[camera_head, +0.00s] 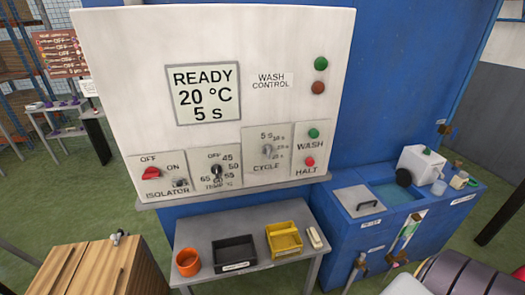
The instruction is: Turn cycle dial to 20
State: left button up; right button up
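The cycle dial (267,151) is a small grey knob on a light plate labelled CYCLE, low on the white wash control panel (130,80). Its scale starts with 5 s at the top. The other marks run down its right side and are too small to read surely. The knob's pointer is too small to read for certain. The display (204,94) reads READY, 20 °C, 5 s. Neither of my grippers shows in the head view, and nothing touches the dial.
Left of the dial are the temperature dial (216,171) and the red isolator switch (151,173); right are the green WASH button (313,133) and red HALT button (310,161). Below, a grey table (205,231) holds an orange cup (188,262) and trays. Space before the panel looks clear.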

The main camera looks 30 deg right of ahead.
aim_at(267, 149)
jog(key=k+j+z, duration=0.1)
jog(key=z, duration=1.1)
